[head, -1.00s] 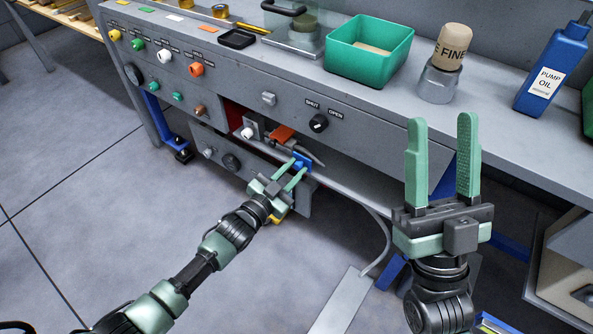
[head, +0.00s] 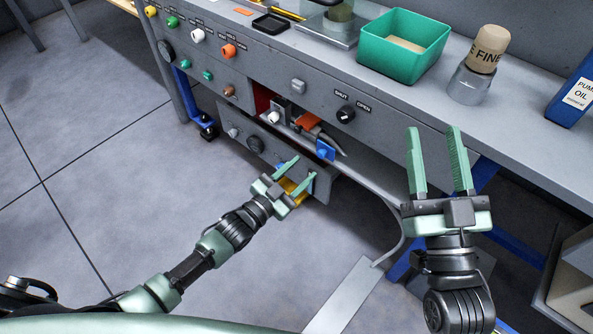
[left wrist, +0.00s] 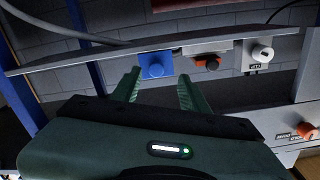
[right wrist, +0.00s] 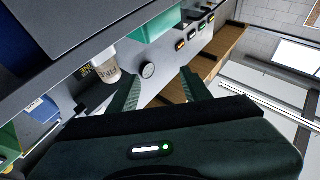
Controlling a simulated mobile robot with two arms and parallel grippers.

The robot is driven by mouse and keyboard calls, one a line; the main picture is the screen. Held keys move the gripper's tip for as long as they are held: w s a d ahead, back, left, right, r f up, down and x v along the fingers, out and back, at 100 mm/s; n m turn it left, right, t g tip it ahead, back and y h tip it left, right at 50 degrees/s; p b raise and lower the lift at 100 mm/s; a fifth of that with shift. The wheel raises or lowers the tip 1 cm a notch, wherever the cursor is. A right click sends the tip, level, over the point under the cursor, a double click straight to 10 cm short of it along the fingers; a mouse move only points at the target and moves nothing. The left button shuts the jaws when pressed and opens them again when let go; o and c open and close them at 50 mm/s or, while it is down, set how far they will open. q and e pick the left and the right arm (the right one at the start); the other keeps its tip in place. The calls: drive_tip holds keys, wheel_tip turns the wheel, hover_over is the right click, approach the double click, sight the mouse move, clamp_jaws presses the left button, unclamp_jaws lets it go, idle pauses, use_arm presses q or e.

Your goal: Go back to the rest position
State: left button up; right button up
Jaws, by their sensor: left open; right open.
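My left gripper (head: 291,171) is open and empty in the head view, in front of the bench's lower shelf opening.
The grey bench (head: 390,118) carries a green bin (head: 366,60), a cup with a "FINE" container (head: 489,52) and a blue pump oil bottle (head: 577,95). Its front has coloured knobs and a shut/open dial (head: 345,114). The floor (head: 110,180) at left is clear.

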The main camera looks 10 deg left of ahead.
use_arm(q)
drive_tip(key=shift+s+a, duration=0.35)
drive_tip(key=shift+s, duration=0.25)
use_arm(e)
drive_tip(key=shift+w+f+g+h, duration=0.2)
drive_tip(key=shift+f+g, duration=0.05)
drive_tip(key=shift+f, duration=0.25)
drive_tip(key=shift+w+f+g+h, duration=0.15)
drive_tip(key=shift+f+g+h, duration=0.1)
drive_tip(key=shift+f, duration=0.25)
